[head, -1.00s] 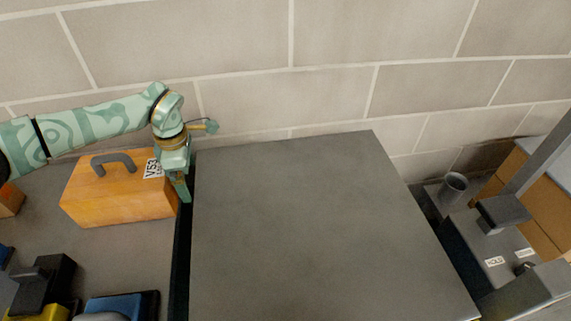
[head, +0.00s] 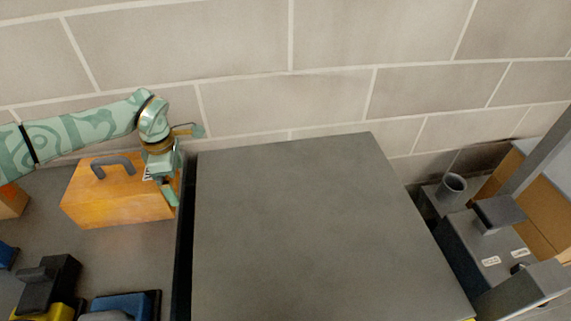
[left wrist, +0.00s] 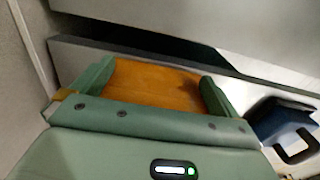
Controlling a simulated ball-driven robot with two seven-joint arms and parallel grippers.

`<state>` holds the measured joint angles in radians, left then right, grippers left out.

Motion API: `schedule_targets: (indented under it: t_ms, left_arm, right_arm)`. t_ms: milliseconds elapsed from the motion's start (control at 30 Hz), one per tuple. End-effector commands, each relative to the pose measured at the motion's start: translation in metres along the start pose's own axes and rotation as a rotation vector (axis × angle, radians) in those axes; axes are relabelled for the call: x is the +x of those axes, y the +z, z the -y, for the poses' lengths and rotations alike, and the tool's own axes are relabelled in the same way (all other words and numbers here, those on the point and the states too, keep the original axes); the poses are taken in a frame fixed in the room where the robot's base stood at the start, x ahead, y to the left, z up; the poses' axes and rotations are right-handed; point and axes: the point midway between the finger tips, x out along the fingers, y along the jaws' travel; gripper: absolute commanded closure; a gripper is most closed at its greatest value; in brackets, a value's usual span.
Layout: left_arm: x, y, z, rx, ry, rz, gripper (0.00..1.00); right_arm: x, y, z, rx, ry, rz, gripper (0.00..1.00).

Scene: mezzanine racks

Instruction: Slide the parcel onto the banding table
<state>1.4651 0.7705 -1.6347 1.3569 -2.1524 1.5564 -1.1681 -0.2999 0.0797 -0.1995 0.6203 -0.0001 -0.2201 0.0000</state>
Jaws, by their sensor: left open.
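The parcel, an orange wooden-looking box (head: 112,205) with a dark grey handle, rests on the grey surface at left in the head view. The flat grey table top (head: 300,230), likely the banding table, fills the middle, right of a narrow dark gap. My left gripper (head: 168,192) is open at the parcel's right end and covers most of its white label. In the left wrist view the parcel (left wrist: 155,82) shows orange between the two spread green fingers (left wrist: 158,88). I cannot tell whether they touch it. My right gripper is not in view.
Black-and-yellow (head: 45,285) and blue-and-black (head: 122,305) items lie at lower left. A block wall (head: 330,95) stands behind. Grey equipment with a cup (head: 452,188) and a cardboard box (head: 545,215) are at right. The middle table top is bare.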

Motion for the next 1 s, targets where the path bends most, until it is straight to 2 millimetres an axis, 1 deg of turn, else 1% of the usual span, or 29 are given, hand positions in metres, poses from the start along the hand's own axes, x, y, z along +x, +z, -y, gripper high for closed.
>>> schedule_targets:
  t_ms: [100,1000]
  left_arm:
    - [-0.001,-0.007,0.0,-0.003,0.0,-0.001,0.0]
    - [-0.001,-0.053,0.0,-0.004,0.0,-0.002,0.0]
  right_arm:
    - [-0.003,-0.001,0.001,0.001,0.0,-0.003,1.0]
    - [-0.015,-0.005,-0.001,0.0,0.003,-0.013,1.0]
